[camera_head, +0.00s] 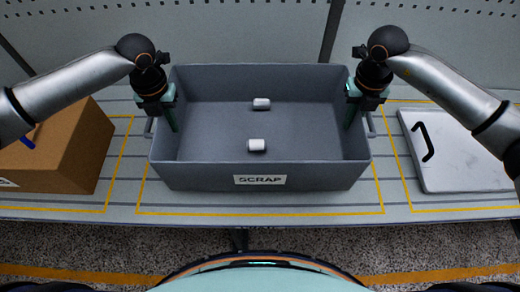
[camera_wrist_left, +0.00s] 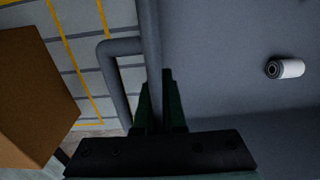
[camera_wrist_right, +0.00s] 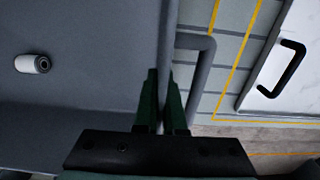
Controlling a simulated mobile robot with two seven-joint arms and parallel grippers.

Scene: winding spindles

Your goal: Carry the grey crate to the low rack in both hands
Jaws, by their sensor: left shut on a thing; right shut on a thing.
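The grey crate (camera_head: 262,175) with a "SCRAP" label sits on a low, striped surface, inside a yellow outline. Two white spools lie in it, one nearer the back (camera_head: 261,104) and one nearer the front (camera_head: 256,145). My left gripper (camera_head: 170,112) is shut on the crate's left wall; in the left wrist view its fingers (camera_wrist_left: 160,105) straddle the rim beside the side handle (camera_wrist_left: 112,80). My right gripper (camera_head: 352,110) is shut on the right wall; in the right wrist view its fingers (camera_wrist_right: 162,105) straddle the rim beside the other handle (camera_wrist_right: 205,80).
The low rack (camera_head: 300,204) has yellow-outlined bays. A brown cardboard box (camera_head: 62,145) stands in the left bay. A white panel with a black handle (camera_head: 462,150) lies in the right bay. A grey perforated panel rises behind. Speckled floor lies in front.

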